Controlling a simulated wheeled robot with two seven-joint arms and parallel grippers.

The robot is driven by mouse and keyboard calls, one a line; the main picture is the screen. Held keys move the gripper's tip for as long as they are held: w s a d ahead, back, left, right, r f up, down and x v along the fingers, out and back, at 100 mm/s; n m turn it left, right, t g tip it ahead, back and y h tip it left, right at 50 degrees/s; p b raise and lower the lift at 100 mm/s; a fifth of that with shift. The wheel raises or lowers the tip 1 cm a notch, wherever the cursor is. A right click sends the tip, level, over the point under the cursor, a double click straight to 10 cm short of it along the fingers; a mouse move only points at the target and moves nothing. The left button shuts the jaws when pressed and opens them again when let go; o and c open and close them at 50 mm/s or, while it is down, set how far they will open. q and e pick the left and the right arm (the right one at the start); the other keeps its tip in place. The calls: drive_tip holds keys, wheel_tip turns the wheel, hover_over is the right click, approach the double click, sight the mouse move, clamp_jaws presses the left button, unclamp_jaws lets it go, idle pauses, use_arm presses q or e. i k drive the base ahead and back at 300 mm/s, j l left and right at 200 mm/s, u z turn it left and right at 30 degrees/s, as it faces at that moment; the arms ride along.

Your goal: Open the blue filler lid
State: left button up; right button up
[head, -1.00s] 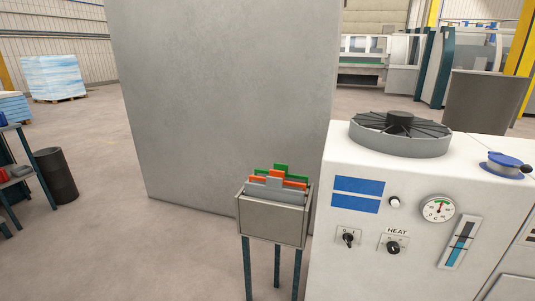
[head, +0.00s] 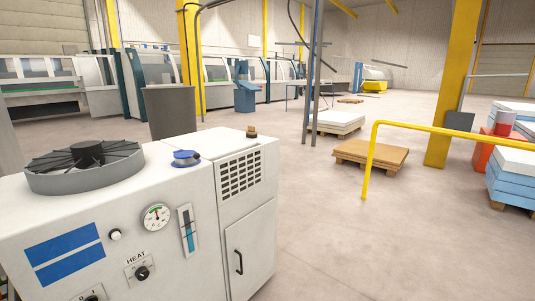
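The blue filler lid (head: 185,158) sits on the top of a white machine cabinet (head: 207,240), right of a large round fan (head: 84,166). It is a low round blue cap with a darker part on top, and it looks shut. The cabinet front has a round gauge (head: 157,217), a level strip (head: 188,230) and a HEAT knob (head: 142,272). Neither of my grippers is in view.
A small brown object (head: 251,131) stands on the cabinet's back right top. A yellow rail (head: 440,130) stands at the right, near a pallet of brown sheets (head: 370,154). The floor (head: 320,240) right of the cabinet is clear.

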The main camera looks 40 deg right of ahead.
sight(181, 154)
drive_tip(key=z, duration=0.7)
